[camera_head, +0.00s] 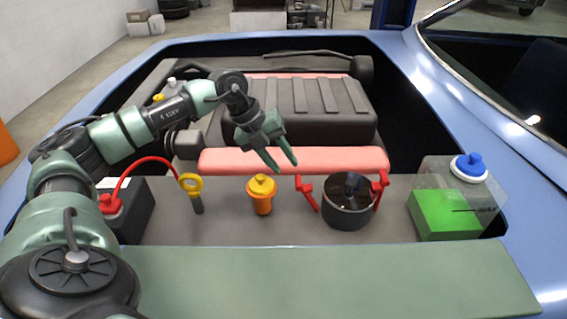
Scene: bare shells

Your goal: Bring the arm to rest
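My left arm, green and black, comes in from the left and bends over the open engine bay. Its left gripper (287,168) points down and to the right in front of the pink-red bar (340,160). Its two green fingers are apart with nothing between them. The fingertips are above and slightly right of the orange and yellow cap (262,195), apart from it. My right gripper is not in view.
A dark round container with red clamps (347,203) stands right of the cap. A yellow ring dipstick (191,186) and a battery with a red cable (125,208) are left. A green-filled tank with a blue cap (447,212) is at the right. A flat green panel (330,280) spans the front.

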